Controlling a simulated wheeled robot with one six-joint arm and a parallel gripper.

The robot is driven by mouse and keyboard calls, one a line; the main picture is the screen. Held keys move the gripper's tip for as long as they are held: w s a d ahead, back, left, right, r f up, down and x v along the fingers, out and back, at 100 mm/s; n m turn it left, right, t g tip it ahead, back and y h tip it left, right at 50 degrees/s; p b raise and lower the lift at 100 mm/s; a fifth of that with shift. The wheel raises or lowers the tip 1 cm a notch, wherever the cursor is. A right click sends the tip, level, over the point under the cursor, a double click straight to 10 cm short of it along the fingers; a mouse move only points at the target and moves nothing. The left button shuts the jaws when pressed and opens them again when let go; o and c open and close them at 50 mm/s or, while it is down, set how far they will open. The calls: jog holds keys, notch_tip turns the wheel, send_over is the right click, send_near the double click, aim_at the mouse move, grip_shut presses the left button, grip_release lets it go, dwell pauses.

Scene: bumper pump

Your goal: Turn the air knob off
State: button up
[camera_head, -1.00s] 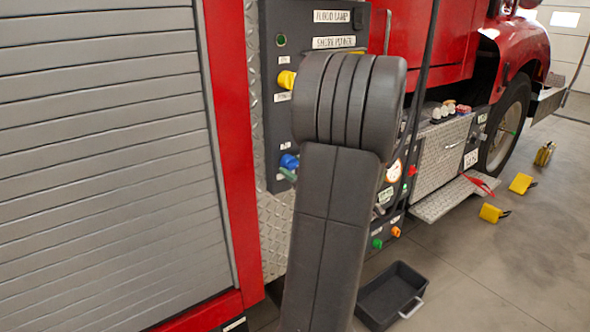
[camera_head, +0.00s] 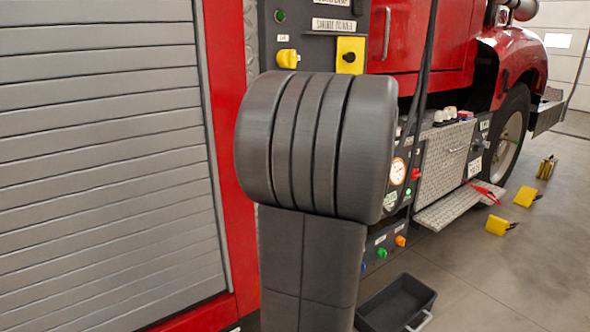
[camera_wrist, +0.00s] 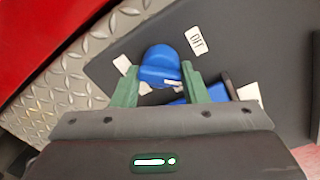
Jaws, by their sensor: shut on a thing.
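A blue knob (camera_wrist: 160,65) sits on a dark panel (camera_wrist: 240,45) in the wrist view. My gripper (camera_wrist: 161,84) has its two green fingers on either side of the knob and is shut on it. Part of the knob's near side and the fingers' contact are hard to make out. A white label (camera_wrist: 197,40) with dark letters is just right of the knob. In the head view, my arm hides the knob and my gripper.
In the head view, a yellow knob (camera_head: 287,59) and a yellow plate (camera_head: 350,55) are on the upper panel. A gauge (camera_head: 398,171) and green and orange knobs are lower right. A black bin (camera_head: 398,305) stands on the floor. Hoses hang right of my arm.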

jog(key=n+b, duration=0.5)
jog(key=b, duration=0.1)
jog(key=shift+r+b, duration=0.1)
jog(key=shift+b, duration=0.25)
jog(key=n+b, duration=0.3)
jog(key=shift+r+h, duration=0.3)
jog(key=shift+r, duration=0.1)
jog(key=o, duration=0.9)
jog(key=shift+s+f, duration=0.1)
jog(key=shift+f, duration=0.1)
jog(key=f+p+v, duration=0.1)
jog(key=p+v, duration=0.1)
jog(key=v, duration=1.1)
jog(key=shift+s+r, duration=0.3)
jog(key=shift+r, duration=0.15)
jog(key=shift+d, duration=0.1)
